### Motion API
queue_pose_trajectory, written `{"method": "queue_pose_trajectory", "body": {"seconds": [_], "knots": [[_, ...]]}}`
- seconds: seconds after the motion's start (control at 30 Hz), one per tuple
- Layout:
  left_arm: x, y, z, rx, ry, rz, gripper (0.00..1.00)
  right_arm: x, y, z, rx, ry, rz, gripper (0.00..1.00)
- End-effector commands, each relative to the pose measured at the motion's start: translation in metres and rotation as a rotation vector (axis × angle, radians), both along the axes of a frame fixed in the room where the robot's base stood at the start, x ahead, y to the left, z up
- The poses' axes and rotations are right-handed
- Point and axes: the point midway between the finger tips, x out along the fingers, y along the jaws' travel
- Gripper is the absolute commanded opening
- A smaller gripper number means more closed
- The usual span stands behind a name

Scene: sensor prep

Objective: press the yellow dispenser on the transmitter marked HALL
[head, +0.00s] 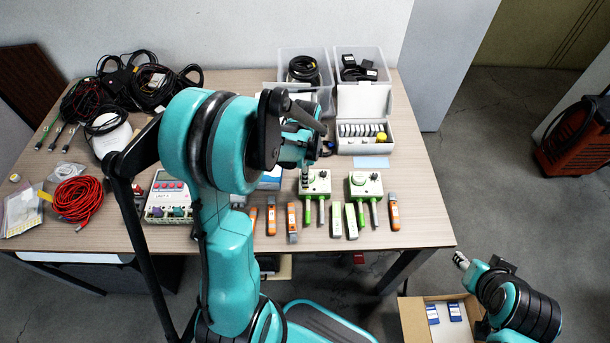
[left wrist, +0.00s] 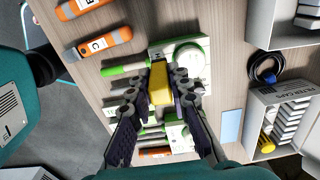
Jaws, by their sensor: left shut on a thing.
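My left gripper (head: 306,172) is shut on the yellow dispenser (left wrist: 159,84), which shows between its fingertips (left wrist: 158,92) in the left wrist view. It is at the left one of two white-and-green transmitters (head: 318,184), which also shows in the left wrist view (left wrist: 194,58). I cannot tell whether the dispenser touches it. The other transmitter (head: 366,187) stands to the right, partly hidden behind the fingers in the left wrist view. I cannot read HALL on either one. My right gripper (head: 461,260) is off the table at the lower right; its jaw opening is unclear.
Orange sticks (head: 292,223) and pale green blocks (head: 337,221) lie along the front of the table (head: 425,215). A white box (head: 363,103) with filters stands behind, with a light blue card (head: 371,163) before it. A cardboard box (head: 414,322) stands below my right gripper.

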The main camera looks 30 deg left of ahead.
Motion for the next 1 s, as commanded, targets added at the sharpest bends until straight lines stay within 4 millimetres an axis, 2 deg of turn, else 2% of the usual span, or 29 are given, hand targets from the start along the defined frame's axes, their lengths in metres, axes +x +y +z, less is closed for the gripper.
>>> {"method": "queue_pose_trajectory", "body": {"seconds": [0.03, 0.63, 1.0], "knots": [[0.0, 0.0, 0.008, 0.0, 0.0, 0.0, 0.0, 0.0, 0.0, 0.007, 0.0, 0.0, 0.0, 0.4], [0.0, 0.0, 0.058, 0.0, 0.0, 0.0, 0.0, 0.0, 0.0, 0.044, 0.0, 0.0, 0.0, 0.4], [0.0, 0.0, 0.062, 0.0, 0.0, 0.0, 0.0, 0.0, 0.0, 0.047, 0.0, 0.0, 0.0, 0.4]]}}
